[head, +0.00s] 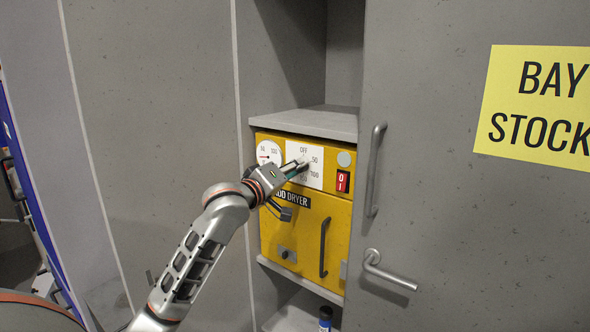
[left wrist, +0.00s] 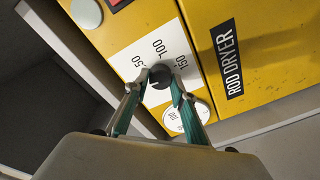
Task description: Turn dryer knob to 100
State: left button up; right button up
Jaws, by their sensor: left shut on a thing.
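The yellow rod dryer (head: 270,225) sits in a grey cabinet bay, with a white dial panel (head: 316,180) on its upper front. My left gripper (head: 299,168) is at that panel and covers the knob in the head view. In the left wrist view, the round dark knob (left wrist: 160,76) is between the fingertips of the left gripper (left wrist: 157,83), which are shut on it. The marks 50, 100 and 150 show around the knob in that view. I cannot make out the knob's pointer. My right gripper is not in view.
A round gauge (head: 269,153) is left of the dial panel and a red switch (head: 343,181) is right of it. The dryer door has a dark vertical handle (head: 324,247). A cabinet door with a long handle (head: 375,170) and a lever (head: 388,272) stands to the right.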

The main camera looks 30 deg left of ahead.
pick_arm(q)
jog(key=m+h, duration=0.1)
jog(key=m, duration=0.7)
jog(key=m+h, duration=0.1)
jog(key=m, duration=1.5)
jog(key=shift+f+t+h, duration=0.1)
jog(key=shift+t+h, duration=0.2)
jog(key=shift+h, duration=0.1)
jog(key=o, duration=1.1)
